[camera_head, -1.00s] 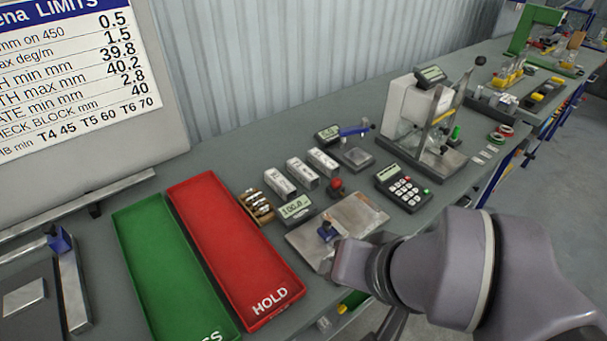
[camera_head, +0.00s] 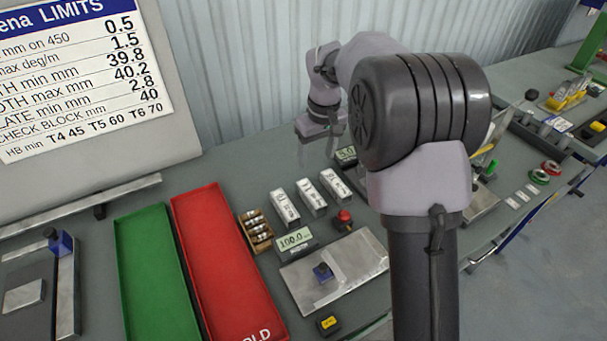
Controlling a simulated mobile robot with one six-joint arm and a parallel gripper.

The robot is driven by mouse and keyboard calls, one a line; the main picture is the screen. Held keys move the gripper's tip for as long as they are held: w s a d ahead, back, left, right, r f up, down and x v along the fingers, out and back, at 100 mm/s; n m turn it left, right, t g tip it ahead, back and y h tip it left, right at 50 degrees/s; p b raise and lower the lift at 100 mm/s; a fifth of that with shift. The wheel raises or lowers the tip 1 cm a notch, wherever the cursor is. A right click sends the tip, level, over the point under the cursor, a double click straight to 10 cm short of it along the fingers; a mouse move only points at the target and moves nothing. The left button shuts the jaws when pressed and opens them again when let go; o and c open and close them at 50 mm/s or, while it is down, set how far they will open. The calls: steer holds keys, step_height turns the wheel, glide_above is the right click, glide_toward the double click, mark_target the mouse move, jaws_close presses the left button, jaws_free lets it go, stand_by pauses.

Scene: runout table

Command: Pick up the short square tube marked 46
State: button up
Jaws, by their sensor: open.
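Three short, pale square tubes lie side by side on the grey bench in the middle: a left tube (camera_head: 285,209), a middle tube (camera_head: 312,197) and a right tube (camera_head: 336,186). Each has dark marks on its top, too small to read surely, so I cannot tell which is marked 46. My gripper (camera_head: 317,152) hangs in the air above and behind the tubes, fingers pointing down. It is open and empty, apart from all three tubes.
Left of the tubes are a small wooden rack (camera_head: 256,230), a red tray (camera_head: 222,265) and a green tray (camera_head: 150,275). In front are a display reading about 100.0 (camera_head: 295,240), a metal plate (camera_head: 350,262) and a red button (camera_head: 343,217).

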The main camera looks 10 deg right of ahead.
steer(key=b, duration=0.4)
glide_toward(311, 193)
steer(key=f, duration=0.3)
steer(key=w+f, duration=0.1)
steer(key=f, duration=0.1)
steer(key=shift+f, duration=0.1)
step_height(311, 193, down, 5)
steer(key=b, duration=0.2)
steer(key=shift+a+f+b, duration=0.1)
steer(key=shift+b, duration=0.25)
steer(key=shift+f, duration=0.15)
steer(key=shift+c, duration=0.6)
jaws_close()
